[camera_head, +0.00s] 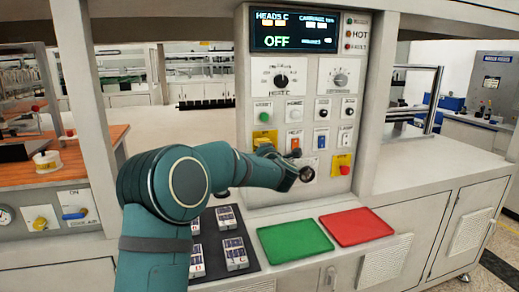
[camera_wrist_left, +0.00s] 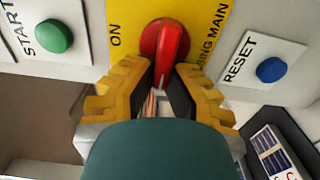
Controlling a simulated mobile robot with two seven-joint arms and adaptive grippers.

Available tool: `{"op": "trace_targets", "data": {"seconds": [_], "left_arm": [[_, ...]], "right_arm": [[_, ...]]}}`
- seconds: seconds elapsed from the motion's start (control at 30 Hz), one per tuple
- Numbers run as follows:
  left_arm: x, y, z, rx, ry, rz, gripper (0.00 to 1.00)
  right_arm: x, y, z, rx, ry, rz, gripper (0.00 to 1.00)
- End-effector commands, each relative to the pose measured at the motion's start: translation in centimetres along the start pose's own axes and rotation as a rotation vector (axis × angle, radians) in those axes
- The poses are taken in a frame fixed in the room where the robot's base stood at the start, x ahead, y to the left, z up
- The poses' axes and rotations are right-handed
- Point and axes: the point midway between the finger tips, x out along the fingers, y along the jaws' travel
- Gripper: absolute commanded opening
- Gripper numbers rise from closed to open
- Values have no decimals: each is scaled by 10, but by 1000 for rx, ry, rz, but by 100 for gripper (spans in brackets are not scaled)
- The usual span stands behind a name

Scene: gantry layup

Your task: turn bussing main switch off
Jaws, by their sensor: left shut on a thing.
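The bussing main switch has a red handle (camera_wrist_left: 170,45) on a yellow plate (camera_wrist_left: 125,15), with "ON" and part of "BUSSING MAIN" readable in the left wrist view. My left gripper (camera_wrist_left: 168,75) is shut on the lower end of the red handle, its two yellow fingers one on each side. In the head view my left gripper (camera_head: 268,150) is at the panel's lower left, in front of a yellow plate (camera_head: 265,134); the red handle is hidden there. My right gripper is not in view.
A green START button (camera_wrist_left: 54,36) and a blue RESET button (camera_wrist_left: 271,70) flank the plate. The display (camera_head: 293,31) above reads OFF. A green tray (camera_head: 295,240), a red tray (camera_head: 357,227) and a dark mat (camera_head: 240,267) with packs lie on the counter below.

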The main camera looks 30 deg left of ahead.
Motion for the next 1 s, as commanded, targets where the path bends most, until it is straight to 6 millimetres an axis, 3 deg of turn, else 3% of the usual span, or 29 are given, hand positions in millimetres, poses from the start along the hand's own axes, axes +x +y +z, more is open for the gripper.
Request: {"op": "trace_targets", "data": {"seconds": [0.43, 0.47, 0.5, 0.53, 0.87, 1.0], "left_arm": [[0, 4, 2, -12, -6, 7, 0], [0, 4, 2, -12, -6, 7, 25], [0, 4, 2, -12, -6, 6, 39], [0, 3, 2, -12, -5, 5, 44], [-2, 2, 1, -9, -2, 3, 44], [-14, 2, 1, -9, -3, 2, 44]], "right_arm": [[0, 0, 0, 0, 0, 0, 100], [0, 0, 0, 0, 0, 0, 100], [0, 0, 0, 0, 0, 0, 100], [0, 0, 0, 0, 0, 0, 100], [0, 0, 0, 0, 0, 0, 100], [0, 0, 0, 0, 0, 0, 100]]}}
